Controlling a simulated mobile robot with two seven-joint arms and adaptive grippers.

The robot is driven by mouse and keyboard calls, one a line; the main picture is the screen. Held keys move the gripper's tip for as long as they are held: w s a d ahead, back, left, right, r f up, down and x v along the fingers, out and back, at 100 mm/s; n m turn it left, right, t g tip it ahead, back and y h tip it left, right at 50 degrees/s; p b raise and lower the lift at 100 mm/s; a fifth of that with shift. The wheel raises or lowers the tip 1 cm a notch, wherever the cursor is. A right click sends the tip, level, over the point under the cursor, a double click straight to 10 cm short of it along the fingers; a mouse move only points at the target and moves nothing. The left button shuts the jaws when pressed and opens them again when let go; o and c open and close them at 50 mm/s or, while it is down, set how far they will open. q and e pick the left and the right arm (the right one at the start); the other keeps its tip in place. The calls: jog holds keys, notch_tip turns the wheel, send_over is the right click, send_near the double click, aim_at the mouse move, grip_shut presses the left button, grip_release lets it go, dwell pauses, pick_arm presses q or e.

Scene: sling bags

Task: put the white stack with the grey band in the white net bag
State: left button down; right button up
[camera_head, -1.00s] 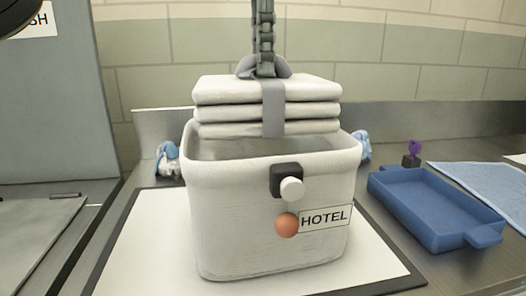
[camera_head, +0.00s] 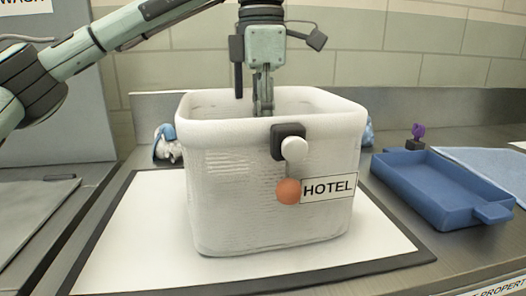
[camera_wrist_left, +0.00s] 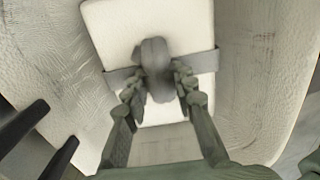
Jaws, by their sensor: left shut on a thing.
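The white net bag (camera_head: 230,200) stands upright and open on a white mat, with a HOTEL tag on its front. My left gripper (camera_head: 264,108) reaches down through the bag's mouth, its fingertips hidden behind the front rim. In the left wrist view the gripper (camera_wrist_left: 158,85) is shut on the gathered grey loop of the band (camera_wrist_left: 205,62). The white stack (camera_wrist_left: 125,30) hangs or rests below it, inside the bag walls (camera_wrist_left: 245,75). The head view hides the stack, so I cannot tell whether it touches the bottom. My right gripper is not in view.
The dark-edged white mat (camera_head: 130,235) lies under the bag. A blue tray (camera_head: 440,190) is to the right, with a blue cloth (camera_head: 490,165) and a small purple item (camera_head: 418,132) behind it. A steel surface (camera_head: 30,200) lies to the left.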

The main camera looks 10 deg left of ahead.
pick_arm(q)
jog(key=shift+f, duration=1.6)
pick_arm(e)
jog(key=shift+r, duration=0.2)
pick_arm(q)
jog(key=c, duration=1.2)
grip_release()
jog(key=shift+f, duration=0.1)
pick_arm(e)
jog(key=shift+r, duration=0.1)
pick_arm(q)
notch_tip(320, 180, up, 6)
jog(key=shift+r, duration=0.2)
notch_tip(320, 180, up, 5)
jog(key=shift+f+p, duration=0.2)
jog(key=shift+p, duration=0.7)
jog(key=shift+a+r, duration=0.1)
jog(key=shift+r, duration=0.5)
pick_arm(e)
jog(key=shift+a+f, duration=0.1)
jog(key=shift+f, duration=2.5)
